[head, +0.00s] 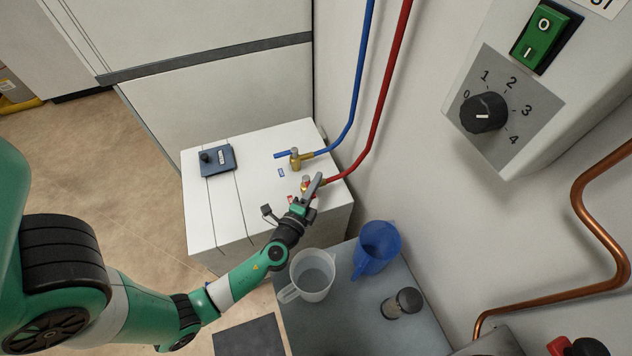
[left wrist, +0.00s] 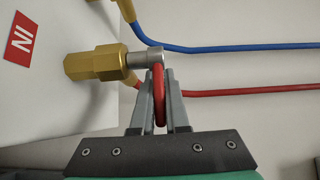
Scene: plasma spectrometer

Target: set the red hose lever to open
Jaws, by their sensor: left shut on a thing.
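The red hose lever (left wrist: 158,95) shows in the left wrist view, mounted on the valve's metal stem (left wrist: 146,58) beside a brass fitting (left wrist: 95,64). My left gripper (left wrist: 158,100) is shut on the lever, one finger on each side of it. In the head view my left gripper (head: 308,194) is at the red hose's valve on the white box (head: 215,210) and hides most of the lever. The red hose (head: 379,110) runs up from this valve. My right gripper is in neither view.
The blue hose lever (head: 284,154) and its brass valve (head: 297,160) are close by on the box, with the blue hose (head: 357,85) above. A clear jug (head: 314,275), a blue jug (head: 377,247) and a small jar (head: 402,303) stand on the grey table (head: 350,325) below the arm.

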